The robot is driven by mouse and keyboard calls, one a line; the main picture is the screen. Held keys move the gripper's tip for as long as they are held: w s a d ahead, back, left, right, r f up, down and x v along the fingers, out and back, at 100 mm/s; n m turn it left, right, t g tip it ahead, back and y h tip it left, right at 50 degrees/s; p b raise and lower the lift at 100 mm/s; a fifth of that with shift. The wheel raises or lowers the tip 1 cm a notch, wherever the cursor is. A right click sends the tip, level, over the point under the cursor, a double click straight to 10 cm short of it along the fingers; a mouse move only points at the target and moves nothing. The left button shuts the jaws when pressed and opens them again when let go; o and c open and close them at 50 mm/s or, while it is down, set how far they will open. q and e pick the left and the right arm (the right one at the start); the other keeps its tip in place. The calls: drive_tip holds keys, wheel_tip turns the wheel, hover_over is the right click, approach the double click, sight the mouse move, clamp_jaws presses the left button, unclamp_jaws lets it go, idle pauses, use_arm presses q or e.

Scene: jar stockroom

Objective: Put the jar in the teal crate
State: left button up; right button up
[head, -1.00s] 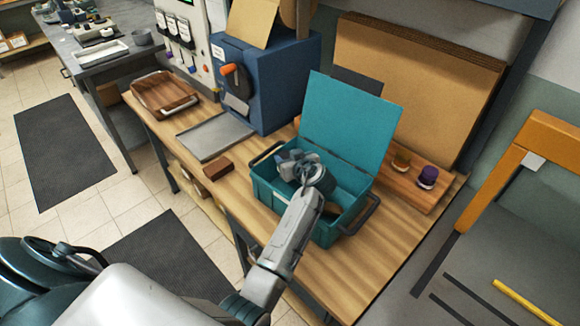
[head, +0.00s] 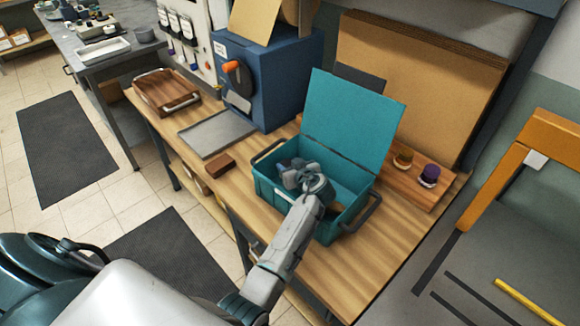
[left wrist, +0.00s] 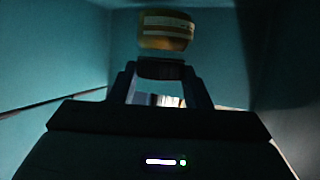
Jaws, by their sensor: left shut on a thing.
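The teal crate (head: 268,190) stands on the wooden bench with its lid raised at the back. My left gripper (head: 300,176) reaches into it from the front, below the rim. In the left wrist view, a jar with amber contents and a pale label (left wrist: 166,30) shows ahead of the fingers. Its dark lid end lies between the fingertips of my left gripper (left wrist: 160,72), which is shut on it. Teal walls surround it. My right gripper is out of view.
Two jars, one amber (head: 403,158) and one purple-topped (head: 430,175), stand on a wooden board right of the crate. A grey tray (head: 215,133), a brown block (head: 221,166) and a blue machine (head: 265,80) are to the left. The bench front right is clear.

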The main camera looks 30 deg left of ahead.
use_arm(q)
drive_tip(key=shift+f, duration=0.2)
drive_tip(key=o, duration=1.1)
drive_tip(key=shift+s, duration=0.15)
drive_tip(key=shift+o, duration=0.2)
drive_tip(key=shift+f, duration=0.15)
